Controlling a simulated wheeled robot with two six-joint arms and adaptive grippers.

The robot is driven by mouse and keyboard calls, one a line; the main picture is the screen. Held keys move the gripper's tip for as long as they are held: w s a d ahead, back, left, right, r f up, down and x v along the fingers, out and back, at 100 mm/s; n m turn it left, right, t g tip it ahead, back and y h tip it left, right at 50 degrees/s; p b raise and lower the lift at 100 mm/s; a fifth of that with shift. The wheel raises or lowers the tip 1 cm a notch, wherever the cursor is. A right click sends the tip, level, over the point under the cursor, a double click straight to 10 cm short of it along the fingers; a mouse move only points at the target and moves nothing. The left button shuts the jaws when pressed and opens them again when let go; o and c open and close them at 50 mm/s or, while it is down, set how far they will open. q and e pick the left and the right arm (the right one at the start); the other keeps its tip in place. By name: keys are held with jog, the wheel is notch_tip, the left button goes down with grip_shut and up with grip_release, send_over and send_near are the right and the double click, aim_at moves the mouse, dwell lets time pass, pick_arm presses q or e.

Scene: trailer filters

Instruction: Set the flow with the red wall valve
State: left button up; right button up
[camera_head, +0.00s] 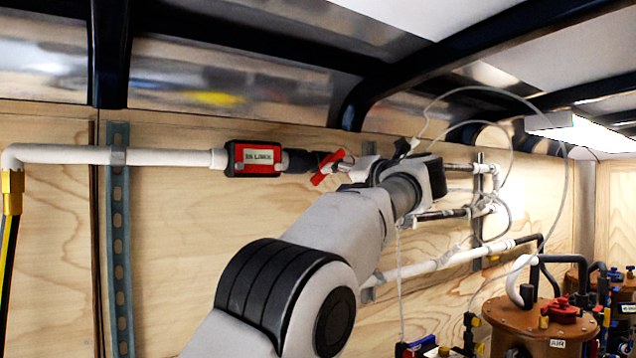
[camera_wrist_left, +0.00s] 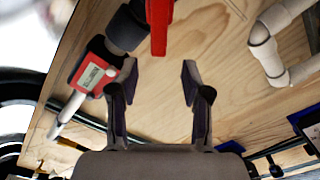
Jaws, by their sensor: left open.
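The red wall valve's handle (camera_head: 328,167) shows beside a dark fitting on the white pipe along the wooden wall. In the left wrist view the red handle (camera_wrist_left: 159,25) hangs edge-on from the top, in line with the gap between my fingertips and a little above them in the picture. My left gripper (camera_head: 352,166) is at the handle's right in the head view, partly hidden by its own wrist. In the wrist view the left gripper (camera_wrist_left: 159,80) is open, with nothing between its fingers. My right gripper is in neither view.
A red flow meter (camera_head: 255,158) with a label sits in the pipe (camera_head: 120,155) left of the valve. Lower pipes (camera_head: 430,268) and thin hanging cables lie right of my arm. A brown tank (camera_head: 535,325) with fittings stands at lower right.

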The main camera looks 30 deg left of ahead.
aim_at(321, 177)
pick_arm(q)
jog(key=p+x, duration=0.1)
jog(key=x, duration=0.1)
jog(key=p+x, duration=0.1)
jog(key=x, duration=0.2)
jog(key=p+x, duration=0.1)
jog(key=x, duration=0.1)
jog(key=shift+w+a+r+p, duration=0.25)
jog(key=shift+w+r+p, duration=0.05)
jog(key=shift+w, duration=0.1)
jog(key=shift+s+a, duration=0.2)
jog(key=shift+a, duration=0.1)
jog(key=shift+d, duration=0.2)
jog(key=shift+c, duration=1)
jog(key=shift+w+f, duration=0.1)
jog(key=shift+w, duration=0.05)
grip_shut()
